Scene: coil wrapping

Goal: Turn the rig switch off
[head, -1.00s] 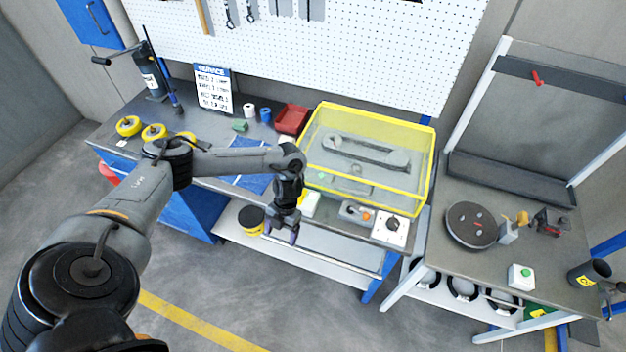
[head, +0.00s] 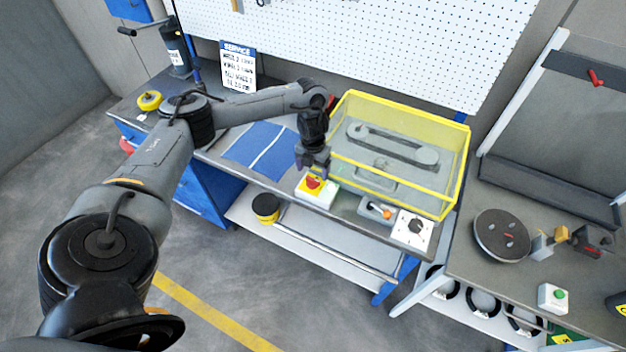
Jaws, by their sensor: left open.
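A white box with a black rotary knob (head: 412,228) sits at the front right of the bench, by the yellow-framed guard. A grey box with an orange part (head: 377,209) is left of it. A yellow and white box with a red button (head: 314,188) stands further left at the front edge. I cannot tell for sure which one is the rig switch, or how the knob is set. My left gripper (head: 312,172) points down, open and empty, just behind and above the red button, apart from the knob box. My right gripper is out of view.
A yellow-edged clear guard (head: 455,170) encloses a grey belt-like rig (head: 392,145) right of my gripper. A blue mat (head: 262,148) lies to the left. A second table (head: 462,262) at the right holds a round dark disc (head: 501,235) and a green-button box (head: 553,297).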

